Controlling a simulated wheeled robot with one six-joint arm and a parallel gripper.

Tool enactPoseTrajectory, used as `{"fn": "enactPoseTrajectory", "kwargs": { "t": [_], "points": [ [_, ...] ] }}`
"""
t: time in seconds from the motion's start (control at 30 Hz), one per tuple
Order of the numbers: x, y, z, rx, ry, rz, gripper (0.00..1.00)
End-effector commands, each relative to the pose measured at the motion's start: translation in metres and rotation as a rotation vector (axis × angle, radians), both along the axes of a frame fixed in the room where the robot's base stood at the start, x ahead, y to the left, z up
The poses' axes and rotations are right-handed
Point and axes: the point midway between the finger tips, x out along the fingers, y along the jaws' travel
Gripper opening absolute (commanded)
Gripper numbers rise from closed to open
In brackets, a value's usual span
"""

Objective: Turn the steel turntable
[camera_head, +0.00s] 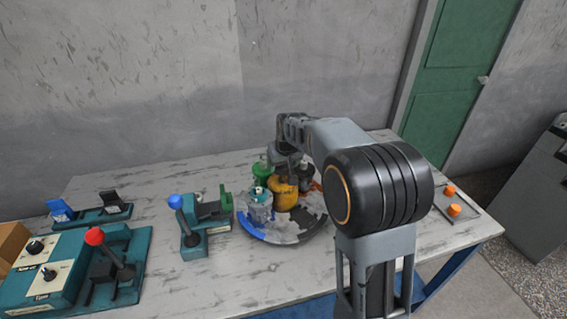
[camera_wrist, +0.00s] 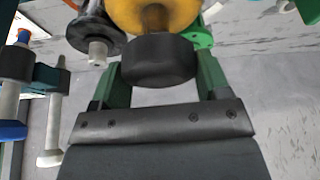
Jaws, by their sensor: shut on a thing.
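The steel turntable (camera_head: 300,230) is a round plate on the table with blue, grey and orange-red parts on its rim. A yellow hub (camera_head: 284,194) stands at its middle and also shows at the top of the wrist view (camera_wrist: 150,14). The hub carries a black knob (camera_wrist: 157,62) on a short metal stem. My gripper (camera_wrist: 160,80) has its green fingers on both sides of the black knob and is shut on it. In the head view, my arm hides the knob and part of the turntable's far right side.
A green-topped fixture (camera_head: 261,172) and a teal one (camera_head: 259,205) stand around the hub. A blue-knob lever (camera_head: 177,203) and a red-knob lever (camera_head: 97,238) are to the left. A tray with orange pieces (camera_head: 454,210) lies right. The front middle table is clear.

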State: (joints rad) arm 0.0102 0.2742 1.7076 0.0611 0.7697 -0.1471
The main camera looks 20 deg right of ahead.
Motion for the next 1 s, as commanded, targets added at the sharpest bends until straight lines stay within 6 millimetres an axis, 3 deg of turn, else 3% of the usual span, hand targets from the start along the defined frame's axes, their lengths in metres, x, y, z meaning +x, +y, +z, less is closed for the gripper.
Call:
{"fn": "enactPoseTrajectory", "kwargs": {
  "t": [1.0],
  "points": [
    [0.0001,0.0004,-0.0001,0.000,0.001,-0.442,0.27]
  ]
}}
